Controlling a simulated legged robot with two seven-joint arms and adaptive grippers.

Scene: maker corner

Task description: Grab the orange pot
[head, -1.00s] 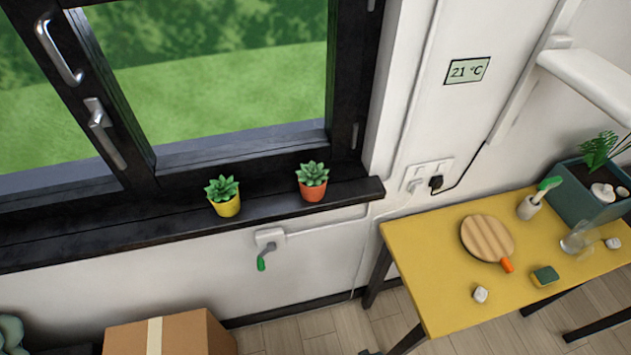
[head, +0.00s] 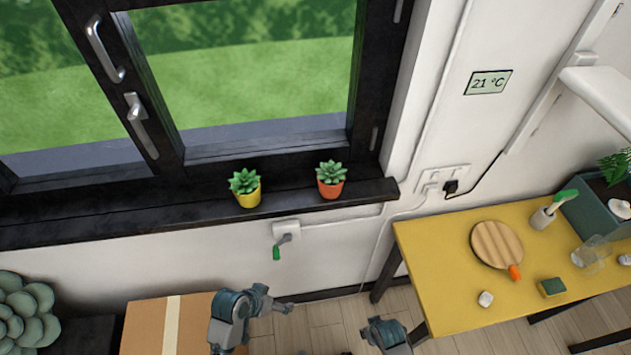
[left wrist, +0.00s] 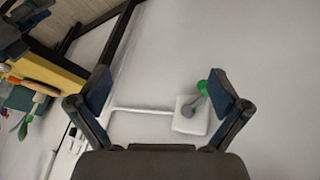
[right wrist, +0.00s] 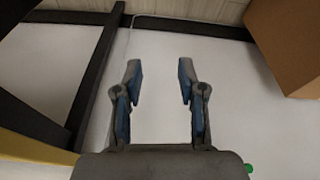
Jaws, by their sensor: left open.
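The orange pot (head: 331,189) holds a small green succulent and stands upright near the right end of the black window sill. A similar yellow pot (head: 248,198) stands to its left. My left gripper (head: 286,307) is low in the head view, below the sill and apart from both pots. In the left wrist view its fingers (left wrist: 164,88) are spread and empty, facing the white wall. My right gripper (head: 378,326) shows at the bottom edge of the head view. In the right wrist view its fingers (right wrist: 160,72) are apart with nothing between them. Neither wrist view shows the orange pot.
The black sill (head: 95,219) juts from the wall. A green-handled crank (head: 277,250) hangs below it and also shows in the left wrist view (left wrist: 203,88). A cardboard box (head: 140,325) is at lower left. A yellow table (head: 440,265) with several items stands right.

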